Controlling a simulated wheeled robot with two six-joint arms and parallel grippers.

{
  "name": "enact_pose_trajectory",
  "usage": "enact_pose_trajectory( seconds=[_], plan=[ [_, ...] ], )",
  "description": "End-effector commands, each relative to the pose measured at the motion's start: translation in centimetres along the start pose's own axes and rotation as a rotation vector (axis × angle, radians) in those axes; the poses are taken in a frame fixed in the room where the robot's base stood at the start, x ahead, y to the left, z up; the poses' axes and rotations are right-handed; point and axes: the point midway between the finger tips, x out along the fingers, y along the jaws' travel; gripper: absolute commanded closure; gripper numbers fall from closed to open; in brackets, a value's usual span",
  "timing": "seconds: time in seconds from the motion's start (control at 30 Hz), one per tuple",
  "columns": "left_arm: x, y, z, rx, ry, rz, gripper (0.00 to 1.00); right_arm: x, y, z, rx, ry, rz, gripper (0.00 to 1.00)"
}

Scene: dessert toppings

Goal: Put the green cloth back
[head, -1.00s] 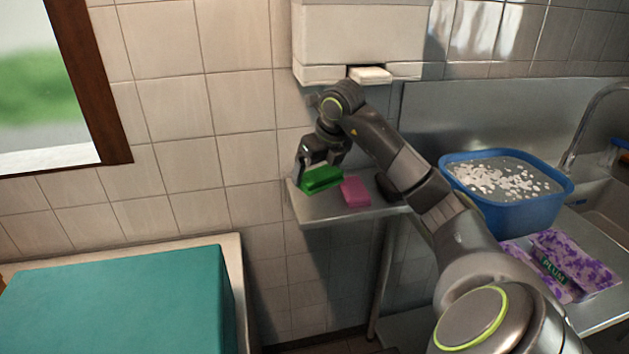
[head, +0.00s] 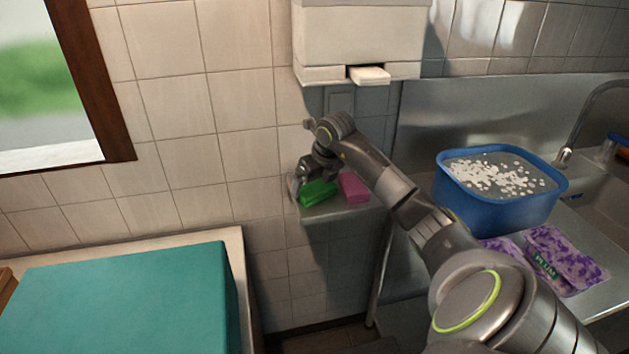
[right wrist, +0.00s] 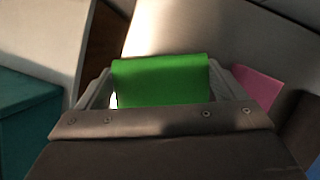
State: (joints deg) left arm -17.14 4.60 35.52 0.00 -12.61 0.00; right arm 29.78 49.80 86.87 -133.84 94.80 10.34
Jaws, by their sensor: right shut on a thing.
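The green cloth (head: 318,193) is a small folded block at the left end of a metal shelf (head: 338,211) on the tiled wall. My right gripper (head: 304,187) is shut on it. In the right wrist view the green cloth (right wrist: 160,80) sits between the two fingers (right wrist: 165,90). I cannot tell whether the cloth touches the shelf. A pink cloth (head: 354,187) lies on the shelf just right of the green one, and its edge shows in the right wrist view (right wrist: 258,88). My left gripper is not in view.
A white dispenser (head: 360,40) hangs above the shelf. To the right, a blue tub (head: 500,210) of water with white bits and purple packs (head: 565,260) stand on the metal counter by the sink. A teal block (head: 120,300) fills the lower left.

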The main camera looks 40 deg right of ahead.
Motion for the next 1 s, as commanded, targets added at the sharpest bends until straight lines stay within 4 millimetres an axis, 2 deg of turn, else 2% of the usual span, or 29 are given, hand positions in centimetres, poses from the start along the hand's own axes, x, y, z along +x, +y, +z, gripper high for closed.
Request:
enact_pose_trajectory(
  seconds=[0.17,0.2,0.27,0.47,0.6,0.63,1.0],
  plan=[
    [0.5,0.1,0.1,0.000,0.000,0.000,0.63,0.4,0.0,-0.2,0.000,-0.001,0.000,0.31],
    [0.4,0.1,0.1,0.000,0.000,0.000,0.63,0.3,0.0,-0.1,0.000,-0.001,0.000,0.07],
    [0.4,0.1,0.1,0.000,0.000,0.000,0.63,0.3,0.0,-0.1,0.000,-0.001,0.000,0.00],
    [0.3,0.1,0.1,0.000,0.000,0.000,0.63,0.2,0.0,-0.1,0.000,-0.001,0.000,0.00],
    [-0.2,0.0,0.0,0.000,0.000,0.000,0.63,-0.4,0.0,0.1,0.000,-0.001,-0.001,0.00],
    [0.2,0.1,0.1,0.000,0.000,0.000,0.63,-0.7,-0.1,0.1,-0.001,-0.004,-0.003,0.00],
    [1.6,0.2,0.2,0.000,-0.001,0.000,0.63,-6.6,-0.1,0.1,0.001,-0.004,-0.002,0.00]
  ],
)
